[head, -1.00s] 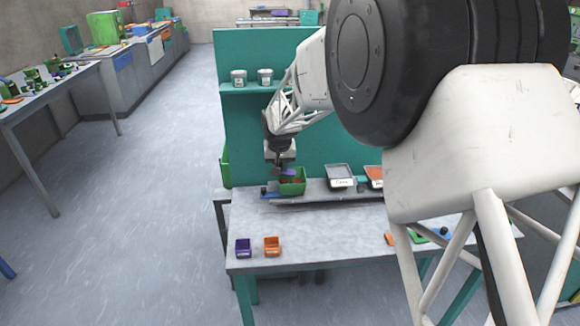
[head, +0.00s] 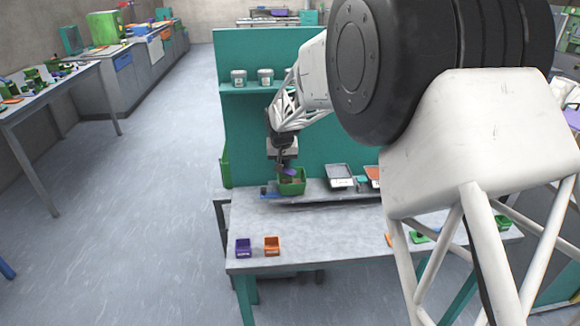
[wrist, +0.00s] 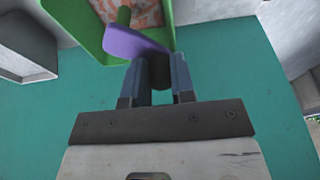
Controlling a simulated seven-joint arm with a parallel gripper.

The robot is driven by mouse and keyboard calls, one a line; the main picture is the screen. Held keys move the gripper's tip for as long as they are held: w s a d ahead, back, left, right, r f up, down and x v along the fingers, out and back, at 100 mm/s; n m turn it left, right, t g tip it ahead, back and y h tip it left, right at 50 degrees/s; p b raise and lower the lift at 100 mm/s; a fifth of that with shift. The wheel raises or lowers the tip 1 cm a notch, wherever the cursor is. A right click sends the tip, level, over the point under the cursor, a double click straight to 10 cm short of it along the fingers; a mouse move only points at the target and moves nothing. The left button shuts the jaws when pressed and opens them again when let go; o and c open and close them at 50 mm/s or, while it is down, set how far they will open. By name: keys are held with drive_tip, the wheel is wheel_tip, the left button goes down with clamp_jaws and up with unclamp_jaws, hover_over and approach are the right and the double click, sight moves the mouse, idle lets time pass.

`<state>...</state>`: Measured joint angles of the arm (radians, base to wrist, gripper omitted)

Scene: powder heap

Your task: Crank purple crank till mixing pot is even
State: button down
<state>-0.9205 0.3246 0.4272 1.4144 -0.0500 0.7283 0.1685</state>
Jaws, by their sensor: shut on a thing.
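The green mixing pot (head: 293,187) stands on the raised shelf at the back of the table. In the wrist view its green wall (wrist: 80,22) shows, with a mottled orange and whitish powder (wrist: 145,12) inside. The purple crank (wrist: 132,44) lies across the pot's opening, beside a green post. My gripper (wrist: 160,75) is shut on the crank's dark handle, which is partly hidden between the fingers. In the head view my gripper (head: 284,166) is over the pot, and only a little of the purple crank (head: 290,171) shows.
A grey tray (head: 340,172) stands right of the pot, and an orange-filled tray (head: 373,174) is beyond it. A purple bin (head: 243,247) and an orange bin (head: 272,246) stand on the front of the table. Two white tubs (head: 238,77) sit on the teal wall shelf.

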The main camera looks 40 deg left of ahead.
drive_tip(key=c, duration=1.1)
unclamp_jaws()
drive_tip(key=shift+r, duration=0.15)
drive_tip(key=shift+r, duration=3.6)
